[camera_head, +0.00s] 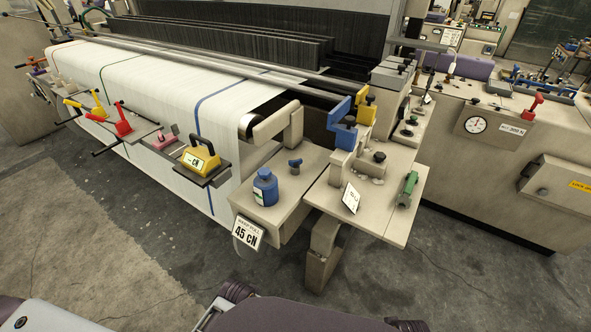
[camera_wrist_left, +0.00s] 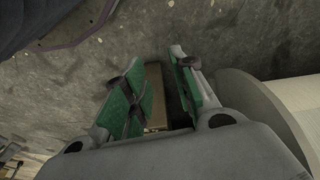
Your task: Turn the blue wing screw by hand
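The wing screw is not recognisable in the wrist view. My right gripper is not in view.
A blue bottle (camera_head: 265,187) stands just left of the wing screw. A "45 cN" tag (camera_head: 247,233) hangs at the box's front. Right are a plate (camera_head: 372,217) with a green part (camera_head: 407,188) and a blue block (camera_head: 341,125). The floor in front is free.

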